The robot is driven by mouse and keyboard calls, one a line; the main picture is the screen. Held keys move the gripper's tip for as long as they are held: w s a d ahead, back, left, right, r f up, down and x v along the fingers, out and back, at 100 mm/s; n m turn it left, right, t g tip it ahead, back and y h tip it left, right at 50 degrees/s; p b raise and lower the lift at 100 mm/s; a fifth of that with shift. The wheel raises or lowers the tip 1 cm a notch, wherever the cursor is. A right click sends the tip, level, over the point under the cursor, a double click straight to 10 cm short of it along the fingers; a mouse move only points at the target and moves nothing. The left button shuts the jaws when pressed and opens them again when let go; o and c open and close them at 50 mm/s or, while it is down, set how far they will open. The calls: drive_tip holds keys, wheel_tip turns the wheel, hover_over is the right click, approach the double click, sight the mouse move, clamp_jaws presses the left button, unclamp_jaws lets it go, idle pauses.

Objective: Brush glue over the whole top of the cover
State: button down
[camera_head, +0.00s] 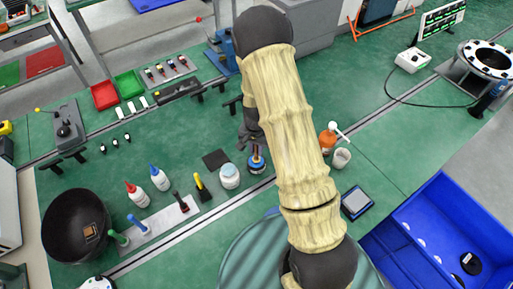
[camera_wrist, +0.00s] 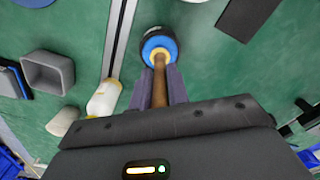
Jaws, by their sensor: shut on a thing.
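My gripper (camera_wrist: 159,78) is shut on the upright brown handle of a brush (camera_wrist: 160,88), between its two fingers. The handle's far end meets a dark round pot (camera_wrist: 157,42) with a blue top and a yellow ring; the bristles are hidden. In the head view the pot (camera_head: 257,163) stands on the green bench below my gripper (camera_head: 250,137), which my arm partly hides. A flat black square (camera_head: 216,159) lies left of the pot, and a dark flat piece shows in the wrist view (camera_wrist: 249,18). I cannot tell whether it is the cover.
A white jar (camera_head: 229,177) stands close left of the pot. Squeeze bottles (camera_head: 160,180) and a black bowl (camera_head: 76,224) are farther left. An orange bottle (camera_head: 327,139) and a pale cup (camera_head: 341,158) stand right of my arm. A blue bin (camera_head: 425,215) is at lower right.

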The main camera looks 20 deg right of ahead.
drive_tip(key=shift+r+p, duration=2.7)
drive_tip(key=shift+r, duration=0.8)
drive_tip(key=shift+f, duration=0.1)
